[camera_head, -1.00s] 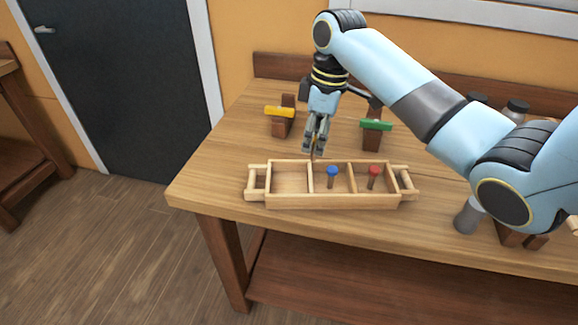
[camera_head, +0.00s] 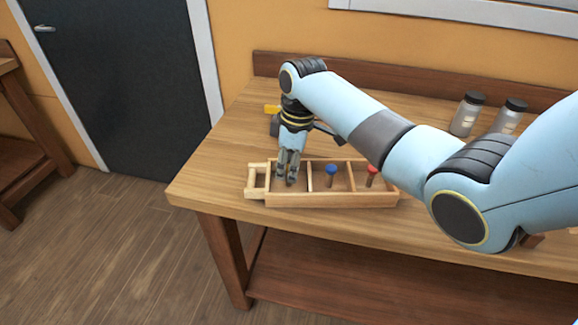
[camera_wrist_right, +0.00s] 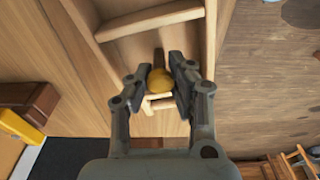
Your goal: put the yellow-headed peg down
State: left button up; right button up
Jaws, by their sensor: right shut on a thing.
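I cannot tell whether the peg touches the tray floor. A blue-headed peg (camera_head: 331,170) stands in the middle compartment and a red-headed peg (camera_head: 372,170) in the right one. My left gripper is not in view.
Two dark-capped jars (camera_head: 467,113) (camera_head: 509,117) stand at the back right. The bench (camera_head: 205,180) is clear left of the tray.

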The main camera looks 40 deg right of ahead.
jog(key=o, duration=0.7)
jog(key=shift+f, duration=0.1)
jog(key=shift+o, duration=0.2)
notch_tip(320, 180, up, 12)
jog(key=d, duration=0.1)
jog(key=shift+s, duration=0.45)
